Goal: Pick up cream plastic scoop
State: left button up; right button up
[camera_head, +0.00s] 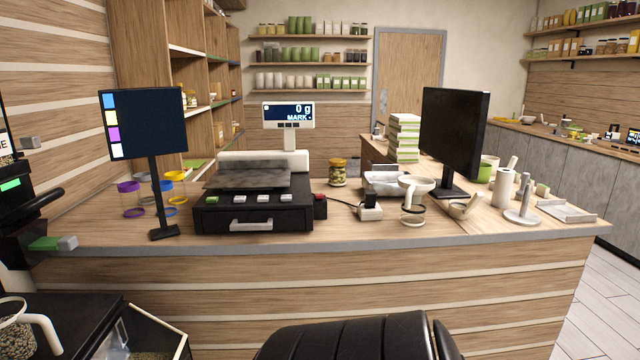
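A small cream scoop-like thing (464,209) lies on the wooden counter, right of centre and in front of the black monitor (454,138). It looks like a rounded bowl with a short handle toward the upper right. It is too small to tell its material for sure. Nothing holds it. Neither of my grippers shows in the head view.
Left of it stand a white funnel (417,186) and a glass jar (412,215). Right of it are a white roll (502,188), a stand (522,205) and a shallow tray (567,211). A scale (253,193) stands left of centre. The counter's front strip (380,228) is mostly clear.

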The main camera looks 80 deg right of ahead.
aim_at(457, 209)
jog(key=z, duration=3.2)
